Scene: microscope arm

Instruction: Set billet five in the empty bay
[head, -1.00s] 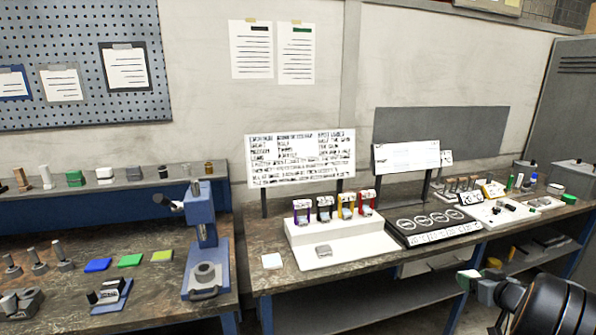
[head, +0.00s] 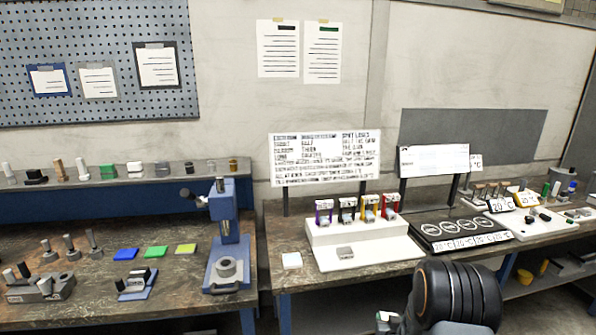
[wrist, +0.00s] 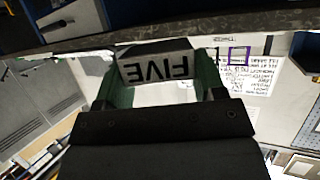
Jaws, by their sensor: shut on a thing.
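A grey billet marked FIVE (wrist: 156,66) is held between the green fingertips of my gripper (wrist: 158,84) in the wrist view; its lettering appears upside down. In the head view my gripper (head: 386,318) is low, in front of the right bench, partly hidden by my arm. A white stand (head: 392,249) on that bench carries a row of bays framed in purple (head: 323,205), black (head: 347,203), yellow (head: 368,201) and red (head: 390,200). Grey pieces show in some bays; I cannot tell which is empty. A loose grey block (head: 345,252) lies on the stand's lower step.
A large text board (head: 325,157) stands behind the bays. A dark plate with round pads (head: 460,228) sits to their right. A white square (head: 291,260) lies left of the stand. A blue press (head: 224,235) stands on the left bench. A gap separates the benches.

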